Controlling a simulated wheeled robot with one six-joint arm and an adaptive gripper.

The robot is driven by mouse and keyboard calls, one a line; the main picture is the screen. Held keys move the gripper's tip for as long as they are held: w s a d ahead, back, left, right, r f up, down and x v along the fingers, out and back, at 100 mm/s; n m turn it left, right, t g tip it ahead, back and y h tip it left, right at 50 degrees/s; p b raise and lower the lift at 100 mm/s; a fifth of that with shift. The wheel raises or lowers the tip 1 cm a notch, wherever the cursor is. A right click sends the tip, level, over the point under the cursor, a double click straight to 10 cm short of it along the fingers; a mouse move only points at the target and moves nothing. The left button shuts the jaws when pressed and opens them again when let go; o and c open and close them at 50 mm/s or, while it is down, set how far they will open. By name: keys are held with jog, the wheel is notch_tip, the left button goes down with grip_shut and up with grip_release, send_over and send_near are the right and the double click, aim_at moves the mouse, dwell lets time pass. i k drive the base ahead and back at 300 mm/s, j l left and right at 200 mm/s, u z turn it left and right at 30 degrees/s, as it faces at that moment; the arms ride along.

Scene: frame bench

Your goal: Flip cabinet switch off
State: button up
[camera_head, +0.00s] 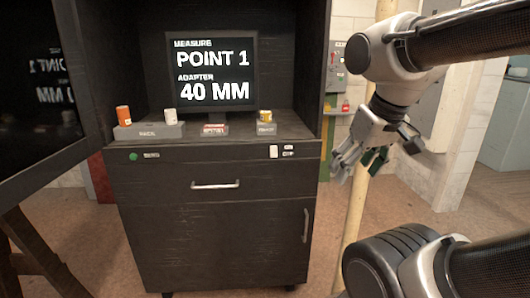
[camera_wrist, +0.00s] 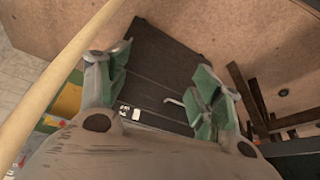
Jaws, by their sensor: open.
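The dark cabinet (camera_head: 210,225) stands in the middle of the head view, with a drawer and a door below its open bay. A small white switch (camera_head: 273,152) with on/off style labels beside it sits at the right of its upper front panel. In the wrist view the cabinet (camera_wrist: 160,72) lies between and beyond the fingers, and the switch (camera_wrist: 136,114) shows as a small white patch near the left finger. My gripper (camera_head: 364,163) is open and empty, right of the cabinet and apart from it. It also shows in the wrist view (camera_wrist: 160,88), with green finger pads.
A screen (camera_head: 212,75) reading "POINT 1" and "40 MM" stands in the bay. Orange (camera_head: 123,115), white (camera_head: 170,116) and yellow (camera_head: 265,116) pieces sit on grey blocks. A glass-fronted door (camera_head: 35,90) is at left.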

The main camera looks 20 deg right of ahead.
aim_at(273, 149)
jog(key=i+l, duration=0.4)
jog(key=i+l+u, duration=0.1)
jog(key=i+l, duration=0.25)
jog(key=l, duration=0.2)
